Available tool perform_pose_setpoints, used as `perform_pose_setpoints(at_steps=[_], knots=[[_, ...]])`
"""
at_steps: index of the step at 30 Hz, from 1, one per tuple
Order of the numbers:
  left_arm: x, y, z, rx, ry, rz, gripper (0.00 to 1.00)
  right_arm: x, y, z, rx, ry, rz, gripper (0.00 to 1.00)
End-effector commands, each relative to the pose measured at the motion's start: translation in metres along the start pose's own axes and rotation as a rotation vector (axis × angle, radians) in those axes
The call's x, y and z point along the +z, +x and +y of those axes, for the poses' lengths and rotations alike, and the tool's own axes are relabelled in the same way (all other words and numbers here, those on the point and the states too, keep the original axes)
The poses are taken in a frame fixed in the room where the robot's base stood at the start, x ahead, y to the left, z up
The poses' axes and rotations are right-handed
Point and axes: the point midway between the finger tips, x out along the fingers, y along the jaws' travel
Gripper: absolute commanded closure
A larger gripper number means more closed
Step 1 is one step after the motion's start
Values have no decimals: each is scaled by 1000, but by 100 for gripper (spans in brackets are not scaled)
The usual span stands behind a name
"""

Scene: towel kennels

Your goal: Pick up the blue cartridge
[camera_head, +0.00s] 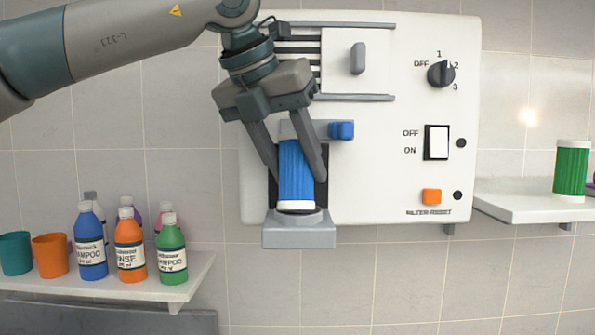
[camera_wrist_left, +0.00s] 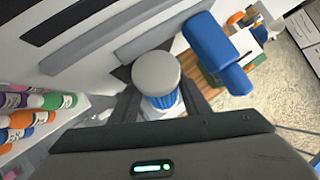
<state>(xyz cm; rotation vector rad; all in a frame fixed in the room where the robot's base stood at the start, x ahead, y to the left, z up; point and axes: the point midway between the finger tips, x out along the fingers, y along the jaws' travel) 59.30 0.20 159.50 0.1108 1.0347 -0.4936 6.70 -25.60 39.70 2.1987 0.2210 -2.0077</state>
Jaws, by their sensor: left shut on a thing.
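The blue cartridge (camera_head: 296,172) is a ribbed blue cylinder with pale end caps. It stands upright on a grey ledge (camera_head: 300,234) at the lower left of the white wall panel (camera_head: 385,190). My left gripper (camera_head: 296,172) comes down from above and is shut on the cartridge, one finger on each side. In the left wrist view the cartridge's pale round cap (camera_wrist_left: 157,73) shows between the fingers, with ribbed blue below it. Whether its base touches the ledge is hard to tell. My right gripper is not in view.
A blue latch (camera_head: 341,130) juts out right of the gripper. A green cartridge (camera_head: 571,168) stands on the right shelf (camera_head: 520,205). The left shelf (camera_head: 140,291) holds several bottles and two cups. The panel carries a dial (camera_head: 440,74), a switch (camera_head: 437,142) and an orange button (camera_head: 431,196).

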Motion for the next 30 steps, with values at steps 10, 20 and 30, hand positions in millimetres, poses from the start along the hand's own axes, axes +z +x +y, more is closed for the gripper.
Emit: perform_pose_setpoints(at_steps=[10,20,30], knots=[[-24,-45,7,-2,-1,-4,86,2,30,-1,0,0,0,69],[-57,-105,16,-1,0,-3,86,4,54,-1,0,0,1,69],[-71,-134,19,0,0,-1,86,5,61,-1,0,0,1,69]])
